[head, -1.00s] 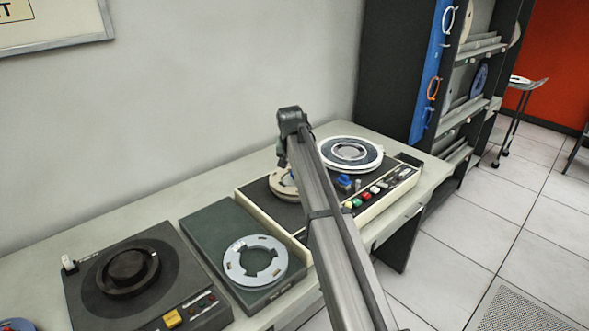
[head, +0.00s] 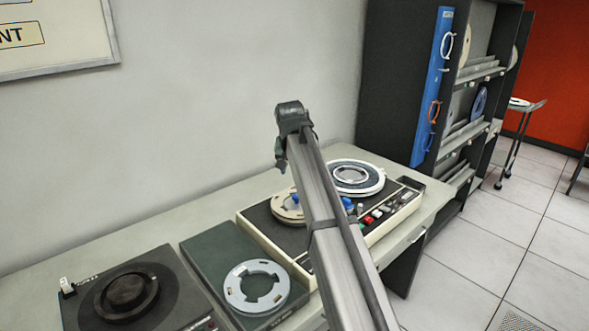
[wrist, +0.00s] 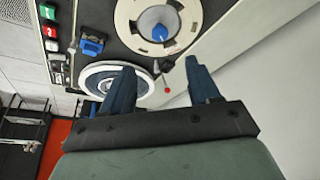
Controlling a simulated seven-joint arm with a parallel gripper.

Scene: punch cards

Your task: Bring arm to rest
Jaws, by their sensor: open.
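My gripper (wrist: 158,90) shows in the wrist view with its two dark blue fingers apart and nothing between them. It is above the tape deck, with a cream reel (wrist: 158,45) on a blue-tipped hub beyond the fingers. The tape deck (head: 262,237) stands on the desk with the cream reel (head: 286,208) at left, partly behind my arm, and a white-rimmed reel (head: 375,185) at right. The white-rimmed reel (wrist: 95,72) lies partly behind a finger in the wrist view.
A green box (head: 206,250) with a grey ring (head: 235,290) and a dark turntable unit (head: 165,262) stand left on the desk (head: 160,222). A dark shelf rack (head: 388,100) with a blue hook strip (head: 428,95) stands at right. The tiled floor (head: 490,240) is open.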

